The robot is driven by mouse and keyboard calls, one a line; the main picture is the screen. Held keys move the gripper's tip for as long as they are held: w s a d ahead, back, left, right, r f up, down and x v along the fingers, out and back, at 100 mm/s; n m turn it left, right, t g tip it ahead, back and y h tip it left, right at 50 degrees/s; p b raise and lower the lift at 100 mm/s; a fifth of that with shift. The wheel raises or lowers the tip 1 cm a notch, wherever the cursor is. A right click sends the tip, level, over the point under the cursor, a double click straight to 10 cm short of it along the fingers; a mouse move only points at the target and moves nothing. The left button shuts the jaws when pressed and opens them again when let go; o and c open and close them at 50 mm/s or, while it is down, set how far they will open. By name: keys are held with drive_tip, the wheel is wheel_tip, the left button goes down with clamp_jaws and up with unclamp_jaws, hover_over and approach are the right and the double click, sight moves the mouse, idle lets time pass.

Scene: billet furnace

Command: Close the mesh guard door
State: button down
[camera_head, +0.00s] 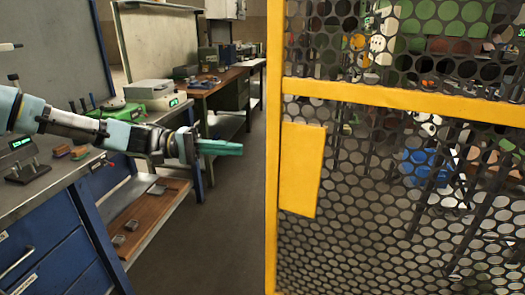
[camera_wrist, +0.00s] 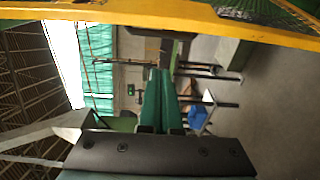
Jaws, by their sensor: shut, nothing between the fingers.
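The mesh guard door (camera_head: 400,103) fills the right half of the head view, with a yellow frame, black perforated mesh and a yellow plate (camera_head: 301,170) near its left edge. My gripper (camera_head: 240,149) is at the left of the door's yellow upright, with teal fingers pointing right towards it. The fingers are shut and empty, and a gap shows between them and the upright in the picture. In the wrist view the shut green fingers (camera_wrist: 158,75) point away from the camera, and a yellow bar (camera_wrist: 180,20) crosses the top. Whether the door is latched cannot be told.
A blue workbench (camera_head: 60,225) with instruments stands at left, under my arm. A brown-topped bench (camera_head: 212,88) stands farther back. The grey floor (camera_head: 220,225) between the benches and the door is clear. Machinery and a blue object (camera_head: 428,168) show through the mesh.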

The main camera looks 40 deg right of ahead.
sight(267, 157)
drive_tip(key=s+d+p, duration=0.1)
drive_tip(key=s+p, duration=0.1)
drive_tip(key=s, duration=0.1)
drive_tip(key=s+d+p, duration=0.1)
drive_tip(key=s+p, duration=0.1)
drive_tip(key=s+d+p, duration=0.2)
drive_tip(key=s, duration=0.1)
drive_tip(key=shift+s+r, duration=0.3)
drive_tip(key=shift+r, duration=0.1)
drive_tip(key=shift+s+a+f, duration=0.15)
drive_tip(key=shift+s+a, duration=0.1)
drive_tip(key=shift+a, duration=0.1)
